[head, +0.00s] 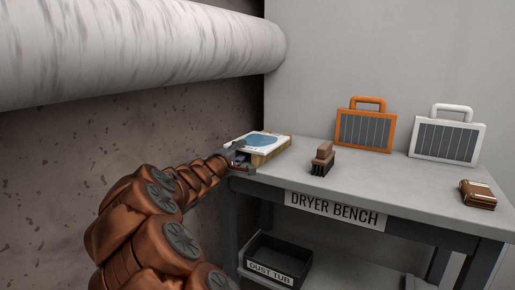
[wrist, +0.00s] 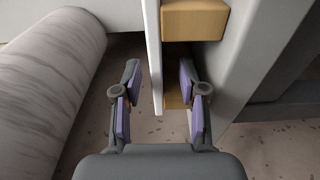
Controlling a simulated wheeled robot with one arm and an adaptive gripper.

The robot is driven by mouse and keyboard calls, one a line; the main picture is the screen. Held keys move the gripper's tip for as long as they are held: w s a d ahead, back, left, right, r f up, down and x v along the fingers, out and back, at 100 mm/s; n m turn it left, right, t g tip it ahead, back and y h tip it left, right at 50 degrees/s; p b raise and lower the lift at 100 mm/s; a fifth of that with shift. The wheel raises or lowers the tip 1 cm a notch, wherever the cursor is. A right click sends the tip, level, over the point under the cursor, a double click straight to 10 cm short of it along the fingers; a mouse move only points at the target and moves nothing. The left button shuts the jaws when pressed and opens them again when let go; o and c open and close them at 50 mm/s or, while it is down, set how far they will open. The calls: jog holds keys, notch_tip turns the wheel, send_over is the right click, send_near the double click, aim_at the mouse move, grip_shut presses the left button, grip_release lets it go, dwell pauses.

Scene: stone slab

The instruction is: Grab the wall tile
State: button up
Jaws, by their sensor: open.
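The wall tile (head: 262,140) is a thin white slab with a blue patch on its top face. It lies flat on a wooden support (head: 272,154) at the bench's left end. In the wrist view the tile shows nearly edge-on as a pale upright strip (wrist: 153,60), with wooden blocks (wrist: 195,20) to its right. My gripper (head: 238,160) is at the tile's near left edge. In the wrist view my gripper (wrist: 160,78) is open, with the tile's edge between its purple-padded fingers and gaps on both sides. The fingers partly hide the tile's near corner in the head view.
The grey dryer bench (head: 400,186) also holds a brush (head: 322,158), an orange panel case (head: 365,130), a white panel case (head: 446,140) and a brown item (head: 477,194). A dust tub (head: 276,260) sits below. A thick pale pipe (head: 130,50) runs along the wall.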

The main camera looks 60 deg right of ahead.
aim_at(251, 143)
jog(key=shift+w+d+r+b, duration=0.1)
jog(key=shift+d+b, duration=0.1)
jog(key=shift+d, duration=1.6)
jog(key=shift+w+d+b, duration=0.1)
jog(key=shift+d+b, duration=0.05)
jog(key=shift+d, duration=1.6)
jog(key=shift+c, duration=0.4)
grip_shut()
